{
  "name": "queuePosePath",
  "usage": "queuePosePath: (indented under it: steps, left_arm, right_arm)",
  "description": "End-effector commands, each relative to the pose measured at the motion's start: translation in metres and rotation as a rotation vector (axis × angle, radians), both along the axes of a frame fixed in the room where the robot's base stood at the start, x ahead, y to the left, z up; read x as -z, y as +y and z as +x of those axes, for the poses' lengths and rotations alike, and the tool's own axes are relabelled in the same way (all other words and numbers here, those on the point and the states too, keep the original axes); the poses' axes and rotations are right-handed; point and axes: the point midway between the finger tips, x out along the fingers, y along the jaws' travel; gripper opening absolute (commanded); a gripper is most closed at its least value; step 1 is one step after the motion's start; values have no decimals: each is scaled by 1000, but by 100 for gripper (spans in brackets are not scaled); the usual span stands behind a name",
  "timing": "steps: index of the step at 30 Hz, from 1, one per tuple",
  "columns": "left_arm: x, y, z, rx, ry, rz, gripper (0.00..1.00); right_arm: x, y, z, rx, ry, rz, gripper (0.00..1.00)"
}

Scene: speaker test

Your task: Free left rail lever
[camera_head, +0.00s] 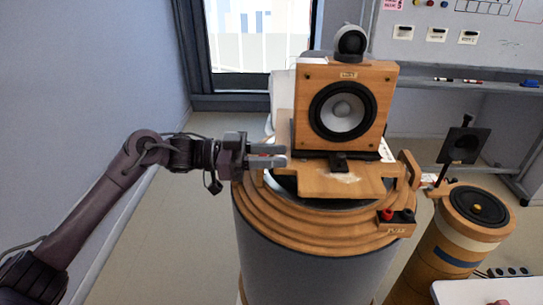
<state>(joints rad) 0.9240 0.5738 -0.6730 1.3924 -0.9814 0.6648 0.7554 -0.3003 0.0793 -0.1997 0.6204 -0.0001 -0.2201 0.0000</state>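My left gripper (286,155) reaches in from the left at the stand's left edge, beside the speaker's lower left corner. Its two fingers point right with a narrow gap between them. I cannot make out a left rail lever; it may be hidden by the gripper. A wooden upright piece (409,168) stands at the right side. My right gripper is out of view.
A second round pedestal (455,240) with a black driver stands to the right. A whiteboard (470,45) is behind. Floor is clear at left.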

Motion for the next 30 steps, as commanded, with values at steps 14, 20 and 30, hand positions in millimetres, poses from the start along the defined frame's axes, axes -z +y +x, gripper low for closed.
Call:
queuePosePath:
  steps: [14, 20, 30]
  left_arm:
    - [4, 12, 0, -1, 2, 2, 38]
    - [5, 47, 0, -2, 1, 3, 38]
    - [2, 77, -2, 2, 2, 1, 38]
  right_arm:
    - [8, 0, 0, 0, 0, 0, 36]
    - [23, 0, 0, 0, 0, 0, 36]
    - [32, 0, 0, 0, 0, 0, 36]
